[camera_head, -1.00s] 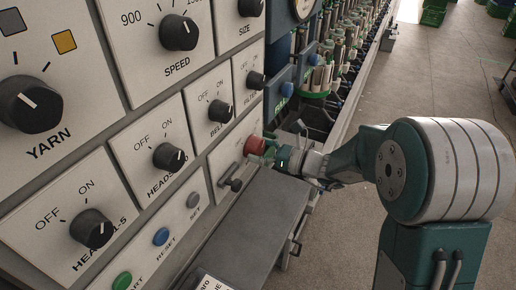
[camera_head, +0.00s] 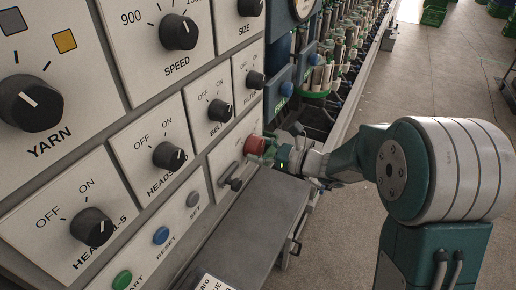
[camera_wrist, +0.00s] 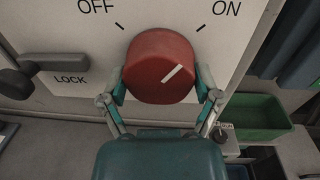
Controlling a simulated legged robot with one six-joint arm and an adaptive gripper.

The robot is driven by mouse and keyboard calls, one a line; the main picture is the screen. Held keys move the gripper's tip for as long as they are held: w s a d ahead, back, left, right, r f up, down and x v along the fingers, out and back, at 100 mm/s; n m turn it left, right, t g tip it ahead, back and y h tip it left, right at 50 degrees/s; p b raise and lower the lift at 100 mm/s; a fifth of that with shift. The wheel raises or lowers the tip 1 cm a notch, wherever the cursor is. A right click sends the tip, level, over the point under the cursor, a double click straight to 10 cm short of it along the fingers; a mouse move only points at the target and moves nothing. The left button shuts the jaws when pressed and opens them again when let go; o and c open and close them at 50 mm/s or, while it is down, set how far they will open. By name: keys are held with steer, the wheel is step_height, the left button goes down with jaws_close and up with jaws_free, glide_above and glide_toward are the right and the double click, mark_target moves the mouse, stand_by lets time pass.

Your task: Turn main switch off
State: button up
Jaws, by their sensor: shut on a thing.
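The main switch is a red round knob (camera_wrist: 160,68) on a white panel marked OFF at upper left and ON at upper right. Its white pointer line slants to the upper right, towards ON. In the head view the knob (camera_head: 255,145) shows at the lower right of the control panel. My gripper (camera_wrist: 161,84) has one finger on each side of the knob and is shut on it. In the head view my gripper (camera_head: 274,153) reaches the knob from the right and hides part of it.
A dark lock handle (camera_wrist: 22,78) marked LOCK juts out left of the knob. A grey box-like surface (camera_head: 250,225) lies below the panel. A green bin (camera_wrist: 255,117) is at lower right in the wrist view. Other knobs and buttons cover the panel to the left.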

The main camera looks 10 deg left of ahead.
steer(key=n, duration=0.4)
steer(key=shift+w, duration=0.1)
steer(key=n, duration=0.4)
steer(key=shift+r+h, duration=0.1)
steer(key=shift+h, duration=0.2)
steer(key=n, duration=0.4)
steer(key=shift+n+t, duration=0.3)
steer(key=shift+n, duration=1.3)
steer(key=o, duration=0.9)
steer(key=shift+a, duration=0.1)
steer(key=v, duration=1.2)
